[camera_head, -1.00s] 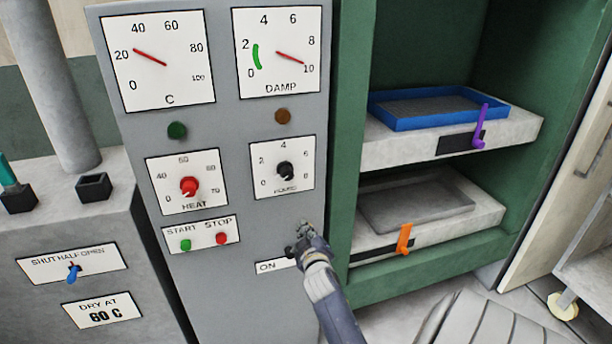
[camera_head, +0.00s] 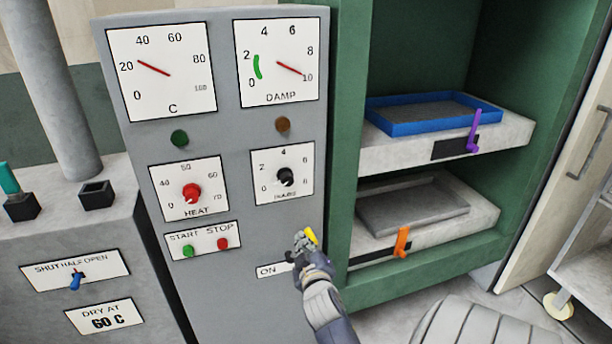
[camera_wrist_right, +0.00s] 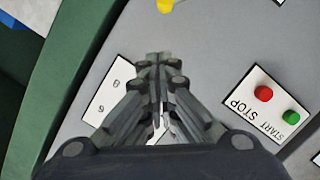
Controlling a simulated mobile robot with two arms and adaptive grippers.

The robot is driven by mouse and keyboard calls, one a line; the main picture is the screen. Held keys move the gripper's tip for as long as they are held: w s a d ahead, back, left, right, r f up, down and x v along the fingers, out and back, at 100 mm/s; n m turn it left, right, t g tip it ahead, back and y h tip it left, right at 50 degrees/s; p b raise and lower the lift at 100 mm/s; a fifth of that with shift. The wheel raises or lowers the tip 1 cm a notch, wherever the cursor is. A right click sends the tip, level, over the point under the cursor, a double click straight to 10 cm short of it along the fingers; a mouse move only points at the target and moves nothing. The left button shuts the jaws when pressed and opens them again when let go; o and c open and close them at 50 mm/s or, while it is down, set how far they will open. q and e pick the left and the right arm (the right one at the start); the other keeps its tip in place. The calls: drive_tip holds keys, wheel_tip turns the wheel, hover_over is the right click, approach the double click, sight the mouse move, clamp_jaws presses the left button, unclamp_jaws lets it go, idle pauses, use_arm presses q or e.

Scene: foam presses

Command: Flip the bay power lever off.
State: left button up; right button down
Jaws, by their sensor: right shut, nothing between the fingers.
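A yellow piece (camera_head: 311,236), which looks like the tip of the bay power lever, shows on the lower right of the grey panel, just past my fingers. Most of the lever is hidden by my right gripper (camera_head: 301,243). The yellow tip also shows at the top edge of the right wrist view (camera_wrist_right: 165,5). There my fingers (camera_wrist_right: 160,62) are shut and empty, a little short of the tip; I cannot tell if they touch the lever. A white plate (camera_head: 268,271) reading ON is partly covered by my gripper. My left gripper is out of view.
A plate with green START and red STOP buttons (camera_head: 203,241) is left of my gripper; HEAT (camera_head: 189,189) and HOURS (camera_head: 283,175) dials are above. The green press frame (camera_head: 341,180) stands close on the right, with a purple handle (camera_head: 473,135) and an orange handle (camera_head: 402,241).

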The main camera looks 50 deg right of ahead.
drive_tip(key=shift+v, duration=1)
drive_tip(key=shift+w, duration=0.1)
drive_tip(key=s+a+f+n+g+y, duration=0.1)
drive_tip(key=a+f+y, duration=0.2)
drive_tip(key=a+f, duration=0.55)
drive_tip(key=s+a+f+g+y, duration=0.2)
drive_tip(key=a+f, duration=0.1)
drive_tip(key=f, duration=1.1)
drive_tip(key=s+a+f+n+g+y, duration=0.1)
drive_tip(key=a+f+y, duration=0.2)
drive_tip(key=a+f, duration=0.55)
drive_tip(key=s+a+f+g+y, duration=0.1)
drive_tip(key=s+a+f+g, duration=0.25)
drive_tip(key=s+f, duration=1.05)
drive_tip(key=s+f+g, duration=0.1)
drive_tip(key=s+f, duration=0.2)
drive_tip(key=s, duration=0.3)
drive_tip(key=s+a+f+g, duration=0.1)
drive_tip(key=s+f, duration=0.1)
drive_tip(key=s, duration=0.5)
drive_tip(key=s+a+f+g+y, duration=0.1)
drive_tip(key=s+f, duration=0.2)
drive_tip(key=s, duration=0.3)
drive_tip(key=shift+s+f+n+g, duration=0.3)
drive_tip(key=shift+s+f+g, duration=0.05)
drive_tip(key=shift+s, duration=0.05)
